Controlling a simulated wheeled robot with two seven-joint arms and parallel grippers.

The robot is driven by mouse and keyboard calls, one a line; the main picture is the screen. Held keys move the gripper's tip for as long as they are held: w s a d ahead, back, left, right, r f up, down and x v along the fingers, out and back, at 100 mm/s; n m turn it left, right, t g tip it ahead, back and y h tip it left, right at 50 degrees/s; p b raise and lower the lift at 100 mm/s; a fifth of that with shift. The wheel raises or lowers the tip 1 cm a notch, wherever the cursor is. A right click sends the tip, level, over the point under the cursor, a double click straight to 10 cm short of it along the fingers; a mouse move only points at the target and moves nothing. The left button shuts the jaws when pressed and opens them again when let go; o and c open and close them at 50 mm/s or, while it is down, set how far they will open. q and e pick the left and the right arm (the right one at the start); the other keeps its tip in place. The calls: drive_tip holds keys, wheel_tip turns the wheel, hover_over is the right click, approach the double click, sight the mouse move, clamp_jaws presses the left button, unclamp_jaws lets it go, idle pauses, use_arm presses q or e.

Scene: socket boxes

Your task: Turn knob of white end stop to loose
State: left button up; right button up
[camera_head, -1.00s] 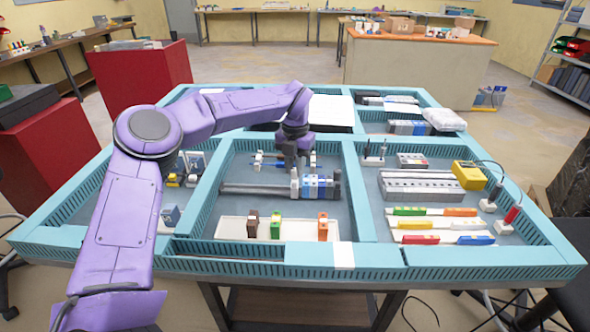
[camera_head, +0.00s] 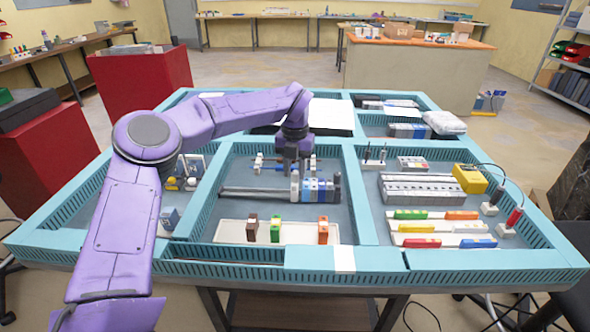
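The white end stop (camera_head: 295,187) is a small upright piece on a grey rail in the middle compartment. It stands at the left end of a row of blue and grey blocks (camera_head: 321,189). My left gripper (camera_head: 292,172) points down from above, right at or just behind the top of the end stop. Its fingertips are small and partly merge with the parts around them, so I cannot tell whether they are open or touch the knob. The knob itself is too small to make out. My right gripper is not in view.
The rail (camera_head: 249,192) runs left of the end stop. In front is a white tray (camera_head: 300,234) with brown, green and orange blocks. Teal divider walls (camera_head: 357,200) bound the compartment. The right compartment holds rails and a yellow box (camera_head: 469,179).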

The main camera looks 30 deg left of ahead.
sight(295, 172)
use_arm(q)
wheel_tip(295, 172, up, 10)
drive_tip(key=shift+r, duration=0.25)
idle(0.3)
idle(0.4)
